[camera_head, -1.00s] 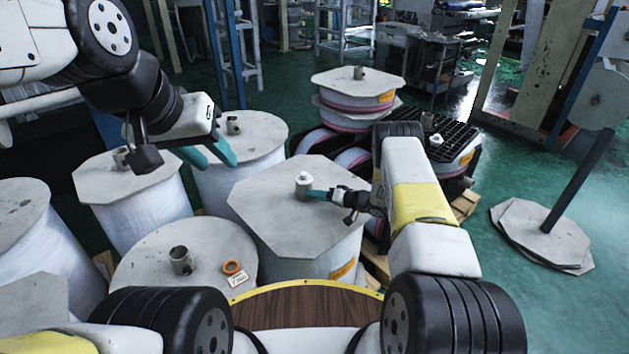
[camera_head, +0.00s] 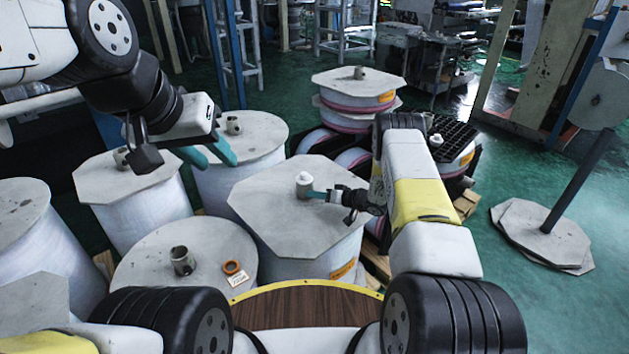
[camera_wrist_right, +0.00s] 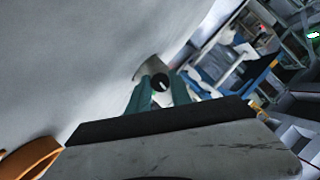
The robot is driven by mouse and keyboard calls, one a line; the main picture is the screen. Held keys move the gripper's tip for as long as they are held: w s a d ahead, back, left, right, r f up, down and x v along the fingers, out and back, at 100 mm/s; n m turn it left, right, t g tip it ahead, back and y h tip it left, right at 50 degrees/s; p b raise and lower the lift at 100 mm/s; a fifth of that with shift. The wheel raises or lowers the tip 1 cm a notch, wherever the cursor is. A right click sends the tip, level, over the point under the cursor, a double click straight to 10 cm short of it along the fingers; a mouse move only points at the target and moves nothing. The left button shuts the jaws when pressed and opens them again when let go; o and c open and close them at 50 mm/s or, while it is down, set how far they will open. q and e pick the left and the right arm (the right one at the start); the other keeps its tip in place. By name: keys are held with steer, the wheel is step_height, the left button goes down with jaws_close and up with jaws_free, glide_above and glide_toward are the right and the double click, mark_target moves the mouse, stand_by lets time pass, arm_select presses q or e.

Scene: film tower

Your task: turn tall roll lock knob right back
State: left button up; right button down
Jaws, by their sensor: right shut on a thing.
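The tall roll (camera_head: 300,208) stands upright in the centre of the head view, with a grey octagonal top plate. A short core stub with a white cap (camera_head: 303,177) rises from its middle. My right gripper (camera_head: 312,194) reaches in from the right, with teal fingers at this stub. In the right wrist view, my right gripper (camera_wrist_right: 162,90) has its fingers on either side of a small dark round knob (camera_wrist_right: 160,82) with a pale mark, and is shut on it. My left gripper (camera_head: 205,154) hangs at upper left, fingers apart and empty.
A shorter roll (camera_head: 150,265) at front left carries an orange ring (camera_head: 232,267) and a small tag (camera_head: 238,278). Several white rolls crowd the left. A stack of flat rolls (camera_head: 360,85) and a black crate (camera_head: 455,135) stand behind. Green floor is open at right.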

steer(key=n+h, duration=0.1)
steer(key=n+t+h, duration=0.1)
steer(key=n, duration=0.1)
steer(key=shift+a+r+n+h, duration=0.1)
steer(key=shift+r+n+h, duration=0.05)
steer(key=shift+n+h, duration=0.2)
steer(key=n+h, duration=0.1)
steer(key=n+t+h, duration=0.1)
steer(key=shift+s+a+n+t, duration=0.1)
steer(key=shift+s+n+t, duration=0.05)
steer(key=shift+n+t, duration=0.2)
steer(key=n+t+h, duration=0.1)
steer(key=n+h, duration=0.1)
steer(key=n, duration=0.1)
steer(key=shift+s+a+t, duration=0.1)
steer(key=shift+a+t, duration=0.05)
steer(key=shift+t, duration=0.2)
steer(key=n+t+h, duration=0.1)
steer(key=n+t, duration=0.1)
steer(key=n, duration=0.1)
steer(key=shift+f, duration=0.2)
steer(key=shift+n, duration=0.3)
steer(key=c, duration=1.2)
jaws_free()
steer(key=shift+o, duration=0.2)
steer(key=shift+s, duration=0.1)
